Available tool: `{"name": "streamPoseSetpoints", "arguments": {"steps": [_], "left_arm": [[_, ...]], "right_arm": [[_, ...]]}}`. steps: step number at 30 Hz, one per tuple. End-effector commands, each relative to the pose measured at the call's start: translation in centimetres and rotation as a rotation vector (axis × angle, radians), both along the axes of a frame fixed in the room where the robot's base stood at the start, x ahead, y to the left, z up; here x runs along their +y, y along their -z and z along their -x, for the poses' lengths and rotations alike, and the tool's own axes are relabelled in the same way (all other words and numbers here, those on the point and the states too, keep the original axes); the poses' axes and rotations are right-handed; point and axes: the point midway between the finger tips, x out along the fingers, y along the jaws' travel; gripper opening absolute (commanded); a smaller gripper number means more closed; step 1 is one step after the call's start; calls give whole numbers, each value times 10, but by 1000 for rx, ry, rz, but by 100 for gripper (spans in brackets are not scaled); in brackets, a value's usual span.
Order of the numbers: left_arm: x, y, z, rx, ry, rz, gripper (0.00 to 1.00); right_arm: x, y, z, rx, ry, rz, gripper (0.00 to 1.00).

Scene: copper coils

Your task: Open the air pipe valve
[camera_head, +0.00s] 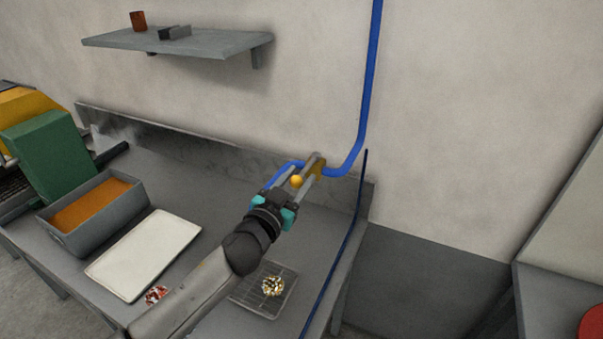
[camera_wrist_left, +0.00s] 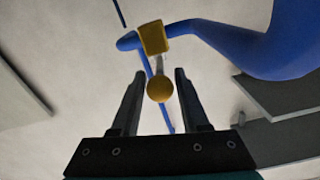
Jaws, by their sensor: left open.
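The air pipe valve has a yellow body (camera_head: 319,165) on the blue pipe (camera_head: 369,90), at the back right corner of the table. In the left wrist view the valve body (camera_wrist_left: 154,37) carries a short grey lever ending in a yellow ball knob (camera_wrist_left: 160,88). My left gripper (camera_head: 305,173) reaches up to the valve and is open. In the left wrist view its two dark fingers (camera_wrist_left: 160,74) stand on either side of the knob and lever, with a visible gap on both sides. My right gripper is not in view.
A wall shelf (camera_head: 215,42) hangs above. A thin blue hose (camera_head: 343,250) runs down the right side.

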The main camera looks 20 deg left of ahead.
Motion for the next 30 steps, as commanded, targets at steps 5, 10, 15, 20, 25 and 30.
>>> {"name": "streamPoseSetpoints", "arguments": {"steps": [5, 10, 15, 20, 25, 30], "left_arm": [[-1, 0, -14, 0, -1, 1, 45], [-2, 0, -18, 1, 0, 1, 45], [-2, 0, -18, 0, 0, 1, 45], [-2, 0, -18, 1, 0, 1, 34], [-2, 0, -18, 1, 0, 1, 14], [-2, 0, -18, 1, 0, 1, 0]], "right_arm": [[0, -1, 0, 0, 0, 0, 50], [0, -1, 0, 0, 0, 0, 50], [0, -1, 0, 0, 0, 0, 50], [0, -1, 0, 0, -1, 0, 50], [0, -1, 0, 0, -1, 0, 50], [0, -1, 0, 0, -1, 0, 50]]}}
